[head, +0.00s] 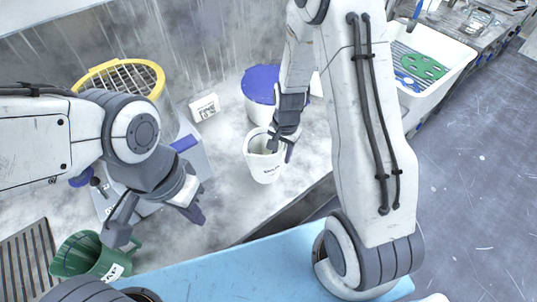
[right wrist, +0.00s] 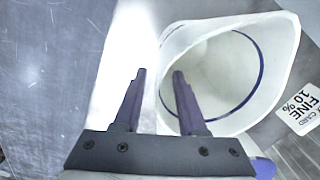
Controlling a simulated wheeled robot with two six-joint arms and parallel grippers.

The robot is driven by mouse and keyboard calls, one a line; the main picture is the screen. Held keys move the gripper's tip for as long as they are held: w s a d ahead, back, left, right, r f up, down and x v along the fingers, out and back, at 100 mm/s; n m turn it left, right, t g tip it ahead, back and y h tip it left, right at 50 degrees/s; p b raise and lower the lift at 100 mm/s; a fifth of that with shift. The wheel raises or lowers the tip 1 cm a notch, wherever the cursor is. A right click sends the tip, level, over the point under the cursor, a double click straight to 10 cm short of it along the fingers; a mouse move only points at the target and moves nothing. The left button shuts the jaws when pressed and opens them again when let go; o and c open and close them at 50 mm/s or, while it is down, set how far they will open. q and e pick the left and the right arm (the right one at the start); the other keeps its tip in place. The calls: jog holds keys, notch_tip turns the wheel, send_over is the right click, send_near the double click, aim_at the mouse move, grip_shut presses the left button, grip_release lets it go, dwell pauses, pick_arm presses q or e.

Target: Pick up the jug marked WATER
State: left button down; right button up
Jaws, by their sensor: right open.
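A white jug (head: 262,170) stands upright on the grey bench in the head view; its small dark lettering is too small to read surely. Its open mouth and pale inside with a blue line fill the right of the right wrist view (right wrist: 215,75). My right gripper (head: 281,149) is open at the jug's mouth. In the right wrist view, the jug's near rim shows between the two fingers (right wrist: 159,72); I cannot tell whether they touch it. My left gripper (head: 157,220) is open and empty, close to a green jug (head: 85,252) with a partly hidden white label.
A blue-lidded white bucket (head: 258,108) stands behind the white jug. A yellow-rimmed bucket with a grid (head: 125,75) and a small white card (head: 205,107) are further left. A slatted rack (head: 28,262) lies front left. A white tray (head: 440,50) is at right.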

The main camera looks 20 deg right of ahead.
jog(key=shift+f, duration=0.15)
grip_shut()
dwell(1.4)
